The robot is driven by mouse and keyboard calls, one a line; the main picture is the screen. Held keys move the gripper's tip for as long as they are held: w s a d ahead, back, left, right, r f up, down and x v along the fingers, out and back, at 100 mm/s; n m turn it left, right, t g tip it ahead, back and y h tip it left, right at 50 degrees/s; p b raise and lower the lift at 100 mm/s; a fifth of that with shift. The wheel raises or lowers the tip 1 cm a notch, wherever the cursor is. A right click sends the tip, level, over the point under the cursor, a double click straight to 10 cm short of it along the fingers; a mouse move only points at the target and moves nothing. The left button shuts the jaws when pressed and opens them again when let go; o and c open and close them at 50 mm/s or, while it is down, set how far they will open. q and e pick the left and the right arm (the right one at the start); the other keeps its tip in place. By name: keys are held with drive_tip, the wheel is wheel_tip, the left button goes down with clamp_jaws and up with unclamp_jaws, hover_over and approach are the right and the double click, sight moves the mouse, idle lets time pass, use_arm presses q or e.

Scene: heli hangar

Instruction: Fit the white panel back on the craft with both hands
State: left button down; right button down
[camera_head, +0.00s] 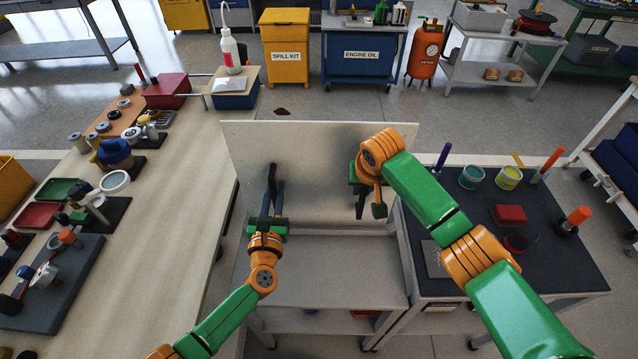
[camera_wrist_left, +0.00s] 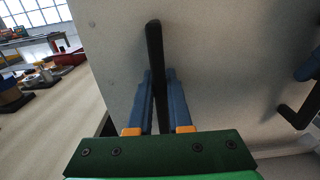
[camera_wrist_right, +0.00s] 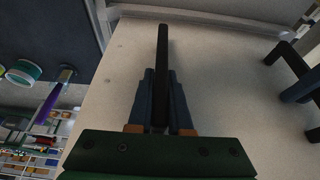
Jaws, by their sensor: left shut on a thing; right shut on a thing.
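The white panel (camera_head: 312,148) stands upright in front of me in the head view, above a low grey stand. It fills most of the left wrist view (camera_wrist_left: 230,60) and the right wrist view (camera_wrist_right: 215,80). My left gripper (camera_head: 275,195) is shut on the panel's left black handle (camera_wrist_left: 154,45). My right gripper (camera_head: 360,185) is shut on the right black handle (camera_wrist_right: 163,50). Both handles stick out towards me. My right forearm hides part of the panel's right side. I cannot make out the craft in these views.
The grey stand (camera_head: 325,268) has a clear top. A long bench (camera_head: 165,235) with many parts runs along the left. A dark-topped cart (camera_head: 470,230) with cups and tools stands at the right. A blue engine oil cabinet (camera_head: 362,70) and yellow spill kit bin (camera_head: 284,65) stand behind.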

sight(272, 188)
drive_tip(key=shift+r, duration=0.1)
idle(0.3)
